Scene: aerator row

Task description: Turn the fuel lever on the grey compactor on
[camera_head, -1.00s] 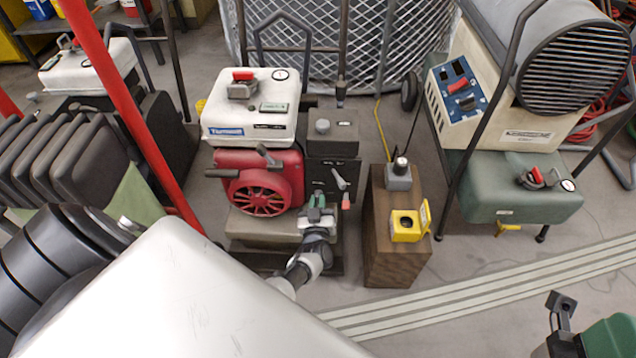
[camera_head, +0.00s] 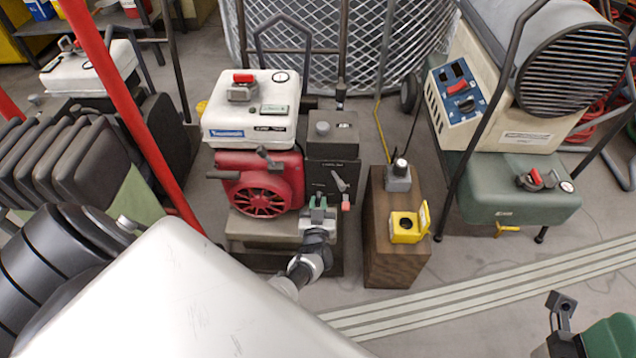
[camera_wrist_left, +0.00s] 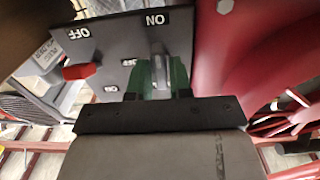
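The compactor has a white tank (camera_head: 250,112), a red engine (camera_head: 258,180) and a dark grey control panel (camera_head: 330,150). My left gripper (camera_head: 318,203) is in front of the panel's lower part; its green fingertips also show in the left wrist view (camera_wrist_left: 162,76). There the fingers stand close on both sides of a pale grey lever (camera_wrist_left: 159,62), which fills the gap between them. Its end lies near the ON label (camera_wrist_left: 155,19); the OFF label (camera_wrist_left: 78,33) is farther left. A red-tipped lever (camera_wrist_left: 80,71) is beside it, untouched.
A brown wooden box (camera_head: 392,262) with a yellow-lidded switch (camera_head: 407,228) stands close right of the gripper. A beige heater (camera_head: 500,100) on a green tank (camera_head: 515,195) is at the right. A red post (camera_head: 128,100) rises at the left.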

